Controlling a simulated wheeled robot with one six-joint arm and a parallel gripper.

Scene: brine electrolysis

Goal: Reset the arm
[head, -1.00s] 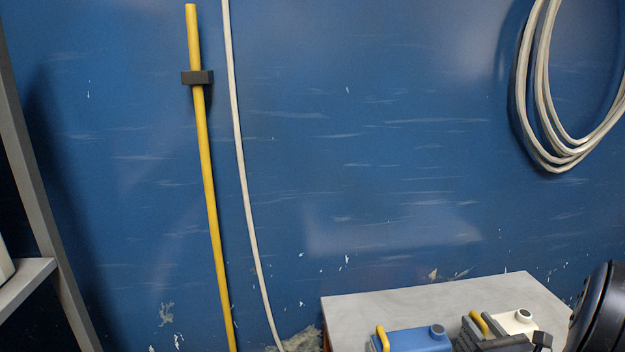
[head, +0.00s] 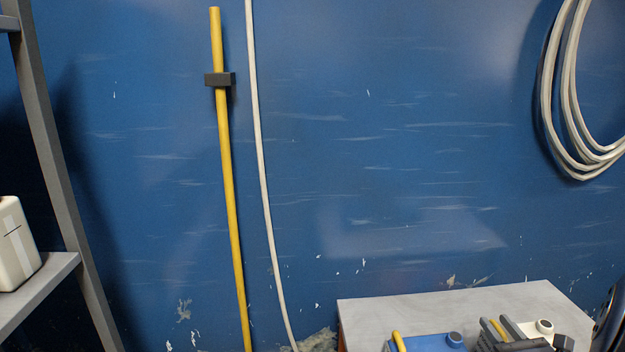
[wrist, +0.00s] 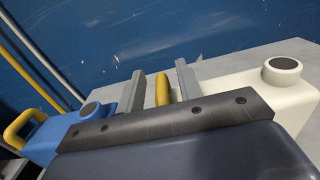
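My gripper (head: 500,328) is at the lower right of the head view, over a grey-topped table. In the wrist view, its two grey fingers (wrist: 162,88) stand apart. The yellow handle of a white jug (wrist: 300,78) shows between them, with a gap on each side. The gripper looks open and holds nothing. The white jug (head: 543,327) is partly hidden behind the gripper in the head view. A blue jug (head: 432,343) with a yellow handle stands left of it and also shows in the wrist view (wrist: 60,138).
The table (head: 440,309) has bare top behind the jugs, against a scuffed blue wall (head: 350,150). A yellow pole (head: 228,180) and pale cable (head: 262,170) run down the wall. A shelf (head: 45,285) at left holds a white container (head: 14,245). Coiled hose (head: 560,130) hangs upper right.

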